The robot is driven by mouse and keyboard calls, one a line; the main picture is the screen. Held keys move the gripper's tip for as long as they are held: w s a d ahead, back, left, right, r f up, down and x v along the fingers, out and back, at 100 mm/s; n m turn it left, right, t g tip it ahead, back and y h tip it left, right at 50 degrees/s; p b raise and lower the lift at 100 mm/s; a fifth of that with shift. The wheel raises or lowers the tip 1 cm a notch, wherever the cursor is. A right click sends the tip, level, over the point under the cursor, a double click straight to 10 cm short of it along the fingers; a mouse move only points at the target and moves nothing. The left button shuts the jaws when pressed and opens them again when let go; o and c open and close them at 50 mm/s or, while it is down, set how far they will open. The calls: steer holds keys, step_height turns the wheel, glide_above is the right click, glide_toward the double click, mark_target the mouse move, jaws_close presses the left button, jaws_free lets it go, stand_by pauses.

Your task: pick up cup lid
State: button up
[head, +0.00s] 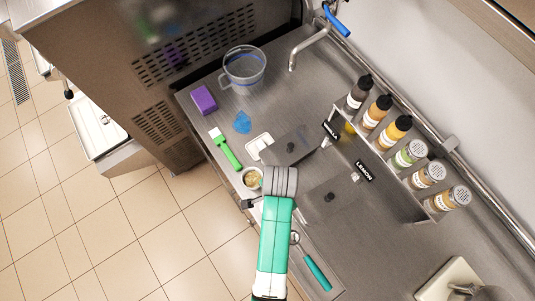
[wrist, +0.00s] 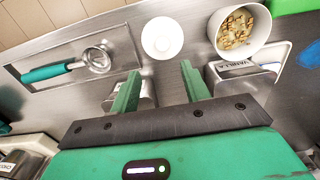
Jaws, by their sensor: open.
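The cup lid (wrist: 162,37), a small white round disc with a raised centre, lies on the steel counter in the wrist view. My gripper (wrist: 160,68) is open, with its two green fingers apart and nothing visible between them. The lid appears just beyond the fingertips, roughly centred between them. A white cup of chopped nuts (wrist: 240,30) is to the right of the lid; this cup also shows in the head view (head: 252,178). I cannot make out the lid in the head view, where my arm covers that part of the counter.
A teal-handled scoop (wrist: 75,65) lies in a shallow tray left of the lid. A vanilla-labelled container (wrist: 240,75) sits close to the right finger. In the head view, several bottles (head: 395,133) line the back, with a clear jug (head: 243,70) and purple sponge (head: 204,99) further off.

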steer(key=shift+f, duration=0.85)
steer(key=f, duration=0.1)
steer(key=a+f, duration=0.1)
steer(key=f, duration=0.3)
steer(key=shift+s+a, duration=0.15)
steer(key=shift+a, duration=0.1)
jaws_close()
